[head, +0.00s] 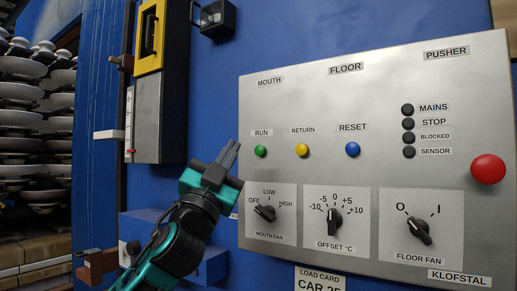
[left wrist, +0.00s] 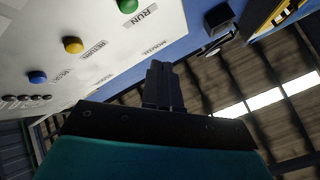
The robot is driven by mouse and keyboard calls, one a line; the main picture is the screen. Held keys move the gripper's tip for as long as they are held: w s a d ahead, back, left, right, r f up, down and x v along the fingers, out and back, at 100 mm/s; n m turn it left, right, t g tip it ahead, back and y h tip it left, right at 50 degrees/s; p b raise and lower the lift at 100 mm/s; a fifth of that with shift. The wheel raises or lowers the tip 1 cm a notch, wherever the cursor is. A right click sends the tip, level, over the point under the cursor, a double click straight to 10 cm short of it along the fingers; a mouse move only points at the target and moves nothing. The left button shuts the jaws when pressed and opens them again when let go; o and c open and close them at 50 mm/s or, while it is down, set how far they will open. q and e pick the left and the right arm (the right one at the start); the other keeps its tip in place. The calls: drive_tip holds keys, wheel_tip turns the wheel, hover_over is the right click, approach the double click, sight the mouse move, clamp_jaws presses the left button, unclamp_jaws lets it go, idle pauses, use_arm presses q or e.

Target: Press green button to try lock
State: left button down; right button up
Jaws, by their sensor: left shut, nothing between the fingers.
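The green button (head: 261,151), labelled RUN, sits at the left of the grey control panel (head: 300,112). It also shows in the left wrist view (left wrist: 128,5) at the top edge, partly cut off. My left gripper (head: 232,146) is shut and empty, its fingertips pointing up, left of the green button and apart from it in the picture. My right gripper is not in view. No part labelled as a lock can be made out.
A yellow button (head: 302,150), a blue button (head: 353,149) and a large red button (head: 488,169) share the panel. Three knobs, including the mouth fan knob (head: 265,212), stick out below. A yellow-and-grey box (head: 160,90) hangs on the blue wall to the left.

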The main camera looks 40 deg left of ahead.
use_arm(q)
drive_tip(key=shift+w+a, duration=0.2)
drive_tip(key=shift+w, duration=1.35)
drive_tip(key=shift+w+a, duration=0.15)
drive_tip(key=shift+w, duration=1.35)
drive_tip(key=shift+w, duration=0.1)
drive_tip(key=shift+w, duration=0.3)
drive_tip(key=shift+w+a, duration=0.1)
drive_tip(key=shift+w, duration=0.4)
drive_tip(key=shift+s, duration=0.1)
idle(0.5)
drive_tip(key=shift+s, duration=0.8)
drive_tip(key=s, duration=0.5)
drive_tip(key=shift+d, duration=0.4)
